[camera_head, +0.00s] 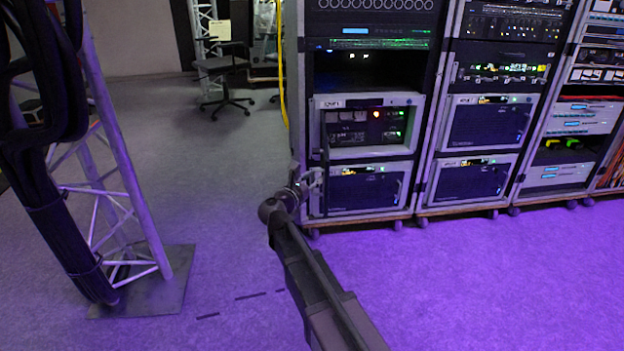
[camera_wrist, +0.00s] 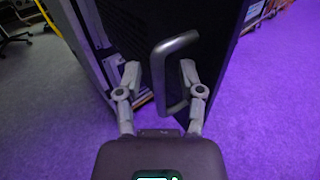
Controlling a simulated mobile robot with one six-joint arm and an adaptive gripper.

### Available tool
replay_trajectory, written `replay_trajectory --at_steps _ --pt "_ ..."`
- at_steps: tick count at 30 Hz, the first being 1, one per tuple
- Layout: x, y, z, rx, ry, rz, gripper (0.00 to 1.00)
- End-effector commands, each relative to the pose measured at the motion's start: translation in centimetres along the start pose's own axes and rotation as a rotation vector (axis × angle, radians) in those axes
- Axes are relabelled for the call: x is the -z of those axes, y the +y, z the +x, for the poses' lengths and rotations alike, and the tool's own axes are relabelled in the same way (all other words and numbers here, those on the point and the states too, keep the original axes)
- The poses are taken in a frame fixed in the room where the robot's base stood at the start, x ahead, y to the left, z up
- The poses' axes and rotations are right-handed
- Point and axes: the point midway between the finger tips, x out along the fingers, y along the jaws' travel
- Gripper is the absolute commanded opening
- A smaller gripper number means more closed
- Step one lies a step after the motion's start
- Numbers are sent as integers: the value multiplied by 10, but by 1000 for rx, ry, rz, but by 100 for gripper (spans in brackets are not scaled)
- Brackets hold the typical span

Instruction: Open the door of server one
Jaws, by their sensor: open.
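The upper of the two lower server units in the left rack shows its inside (camera_head: 367,127), with drive bays and an orange light. Its dark door (camera_head: 324,150) seems to stand swung out, nearly edge-on in the head view. In the wrist view the dark door panel (camera_wrist: 215,35) carries a curved grey handle (camera_wrist: 176,43). My gripper (camera_head: 312,180) is at the rack's left front. In the wrist view my gripper (camera_wrist: 160,74) is open, with one finger on each side of the handle. I cannot tell whether either finger touches it. The server labels are too small to read.
A closed server unit (camera_head: 364,192) sits below the opened one. More racks (camera_head: 480,130) stand to the right. A truss leg on a base plate (camera_head: 150,297) with thick black cables is at left. A chair (camera_head: 224,72) stands behind. The purple-lit floor in front is clear.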

Motion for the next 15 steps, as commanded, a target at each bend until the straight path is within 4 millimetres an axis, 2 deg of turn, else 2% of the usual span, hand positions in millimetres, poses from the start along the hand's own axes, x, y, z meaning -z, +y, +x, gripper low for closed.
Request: replay_trajectory --at_steps 8,15 --pt "0 -1 -25 -2 0 0 50" --pt "0 -2 -61 -1 0 0 50"
